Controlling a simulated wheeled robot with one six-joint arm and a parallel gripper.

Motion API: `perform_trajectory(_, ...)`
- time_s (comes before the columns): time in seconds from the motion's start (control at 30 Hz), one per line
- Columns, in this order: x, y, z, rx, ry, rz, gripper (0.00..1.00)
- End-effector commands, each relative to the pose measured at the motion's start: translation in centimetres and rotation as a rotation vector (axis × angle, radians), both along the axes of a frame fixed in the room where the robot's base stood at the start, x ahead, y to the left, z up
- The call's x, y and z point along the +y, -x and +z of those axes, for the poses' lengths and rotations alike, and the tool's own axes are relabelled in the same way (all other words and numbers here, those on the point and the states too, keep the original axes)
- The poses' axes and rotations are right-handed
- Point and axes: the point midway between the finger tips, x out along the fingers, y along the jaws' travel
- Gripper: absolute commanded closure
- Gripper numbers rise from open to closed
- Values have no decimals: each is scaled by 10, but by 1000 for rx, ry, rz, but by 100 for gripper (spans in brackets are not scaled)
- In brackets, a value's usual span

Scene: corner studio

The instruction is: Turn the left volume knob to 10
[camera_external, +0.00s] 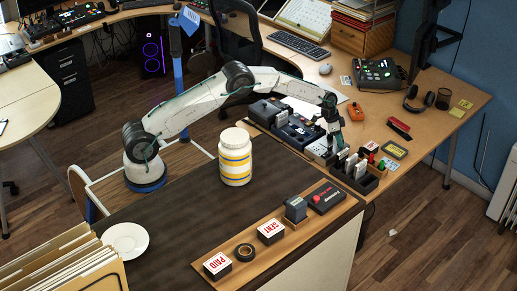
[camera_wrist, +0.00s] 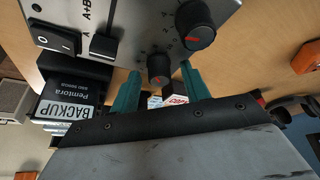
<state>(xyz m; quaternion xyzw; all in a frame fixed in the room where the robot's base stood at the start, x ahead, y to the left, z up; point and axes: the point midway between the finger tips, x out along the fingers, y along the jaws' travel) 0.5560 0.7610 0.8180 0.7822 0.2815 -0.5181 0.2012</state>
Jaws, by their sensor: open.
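My gripper (camera_wrist: 160,70) is open in the wrist view, with its two teal fingers apart. A small dark knob (camera_wrist: 158,70) with a red mark sits between the fingertips, on a light grey panel (camera_wrist: 140,25). I cannot tell whether the fingers touch it. A larger black knob (camera_wrist: 195,27) with a red pointer and printed numbers sits up and right of it. I cannot tell from the labels which is the left volume knob. In the external view, my gripper (camera_external: 333,138) points down by the light panel (camera_external: 317,149); the knobs are hidden or too small there.
The panel also carries a rocker switch (camera_wrist: 53,38) and a slider (camera_wrist: 103,45). Dark boxes, one marked BACKUP (camera_wrist: 73,112), stand close at left. In the external view, a divided black organizer (camera_external: 366,181) and a striped jar (camera_external: 235,158) stand near the arm.

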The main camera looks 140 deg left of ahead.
Motion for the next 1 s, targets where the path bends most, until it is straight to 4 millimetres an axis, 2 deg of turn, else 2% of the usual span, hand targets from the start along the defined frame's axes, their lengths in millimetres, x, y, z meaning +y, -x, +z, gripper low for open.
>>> perform_trajectory(0.17,0,0,0,0,0,0,54)
perform_trajectory(0.33,0,0,0,0,0,0,98)
perform_trajectory(0.67,0,0,0,0,1,-27,98)
perform_trajectory(1.0,2,1,0,-2,1,-230,98)
